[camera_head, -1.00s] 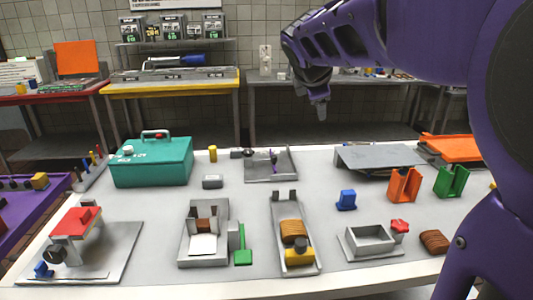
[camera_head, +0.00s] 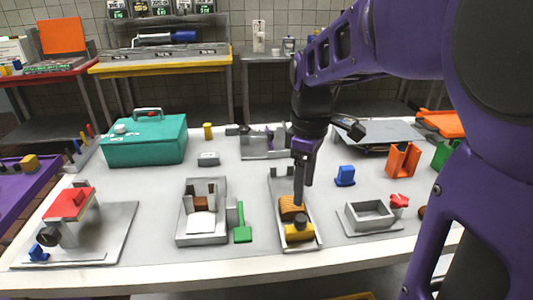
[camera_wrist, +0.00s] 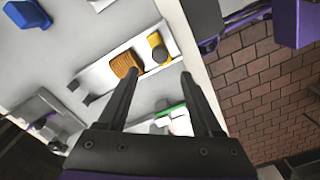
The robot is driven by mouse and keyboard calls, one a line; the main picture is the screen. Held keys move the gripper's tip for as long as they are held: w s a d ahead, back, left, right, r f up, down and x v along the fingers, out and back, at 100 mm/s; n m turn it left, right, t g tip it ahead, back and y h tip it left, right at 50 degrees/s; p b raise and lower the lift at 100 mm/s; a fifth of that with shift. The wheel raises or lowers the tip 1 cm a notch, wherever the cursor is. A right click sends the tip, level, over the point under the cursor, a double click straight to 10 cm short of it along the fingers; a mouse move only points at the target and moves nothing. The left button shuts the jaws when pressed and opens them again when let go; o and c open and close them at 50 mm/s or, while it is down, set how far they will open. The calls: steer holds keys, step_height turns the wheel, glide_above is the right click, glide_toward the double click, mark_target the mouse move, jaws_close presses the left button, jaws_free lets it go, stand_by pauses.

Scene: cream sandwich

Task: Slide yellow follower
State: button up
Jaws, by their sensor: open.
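The yellow follower (camera_head: 299,231) is a yellow block with a dark round knob. In the wrist view the yellow follower (camera_wrist: 157,50) and the brown piece (camera_wrist: 126,64) lie in the track beyond the fingertips. My gripper (camera_head: 302,195) points down above the track, over the brown piece in the head view. Its two fingers (camera_wrist: 160,78) are apart with nothing between them. It appears clear of the follower; the exact height cannot be told.
A grey fixture (camera_head: 183,237) with a brown and a white piece, and a green handle (camera_head: 242,234), stand left of the track. A blue block (camera_head: 345,176) and a grey open box (camera_head: 371,216) are to the right. The table's front edge is close.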

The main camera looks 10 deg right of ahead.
mark_target(301, 217)
step_height(301, 217, down, 9)
steer(key=shift+r+b, duration=0.1)
steer(key=shift+b, duration=0.7)
jaws_close()
stand_by(0.9)
